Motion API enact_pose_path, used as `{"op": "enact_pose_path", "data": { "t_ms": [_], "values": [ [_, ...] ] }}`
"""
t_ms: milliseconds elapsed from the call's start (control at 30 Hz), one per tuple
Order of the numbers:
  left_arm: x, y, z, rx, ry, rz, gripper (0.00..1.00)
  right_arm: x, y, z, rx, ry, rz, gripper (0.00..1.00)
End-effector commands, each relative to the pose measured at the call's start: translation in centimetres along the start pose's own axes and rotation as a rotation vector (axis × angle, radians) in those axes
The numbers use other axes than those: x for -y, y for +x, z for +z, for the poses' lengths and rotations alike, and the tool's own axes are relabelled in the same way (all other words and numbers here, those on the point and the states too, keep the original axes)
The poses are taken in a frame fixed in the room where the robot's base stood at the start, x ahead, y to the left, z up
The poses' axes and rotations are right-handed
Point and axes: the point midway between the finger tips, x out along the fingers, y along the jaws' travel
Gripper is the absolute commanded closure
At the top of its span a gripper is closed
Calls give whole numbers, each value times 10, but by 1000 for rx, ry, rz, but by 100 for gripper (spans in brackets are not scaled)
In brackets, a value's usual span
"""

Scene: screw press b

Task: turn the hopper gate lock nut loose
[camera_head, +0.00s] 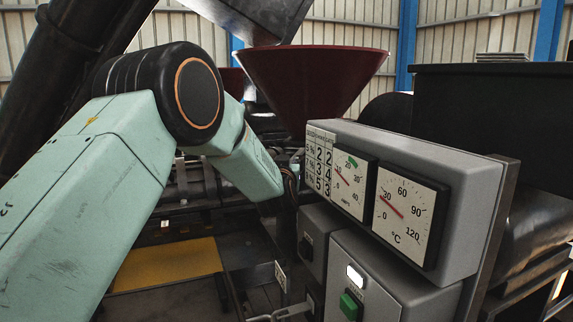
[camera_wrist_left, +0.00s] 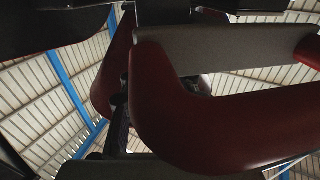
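The dark red hopper (camera_head: 315,80) stands behind the gauge box in the head view. The hopper gate and its lock nut cannot be made out in either view. My left arm reaches in from the left, its forearm ending just below the hopper, beside the gauge box. The left gripper's fingers cannot be made out there. In the left wrist view a large dark red curved body (camera_wrist_left: 200,130) with a grey upper face is very close, and dark parts lie along the top edge; I cannot tell whether these are fingers. My right gripper is not in view.
The grey gauge box (camera_head: 450,160) with two dials stands close at right, above a grey control box (camera_head: 375,295) with a green button. A yellow plate (camera_head: 170,264) lies low at left. A black cabinet (camera_head: 490,110) fills the right. Blue posts show behind.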

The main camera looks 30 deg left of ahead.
Motion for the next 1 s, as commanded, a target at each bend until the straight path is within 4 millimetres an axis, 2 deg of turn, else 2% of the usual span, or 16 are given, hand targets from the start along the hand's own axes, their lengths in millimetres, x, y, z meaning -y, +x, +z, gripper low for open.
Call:
{"op": "enact_pose_path", "data": {
  "t_ms": [267,800,1000],
  "values": [
    [0,-10,1,2,0,1,68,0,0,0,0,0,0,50],
    [0,-93,0,1,1,0,68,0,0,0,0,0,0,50],
    [-1,-114,0,0,0,1,68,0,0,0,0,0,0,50]
  ]
}}
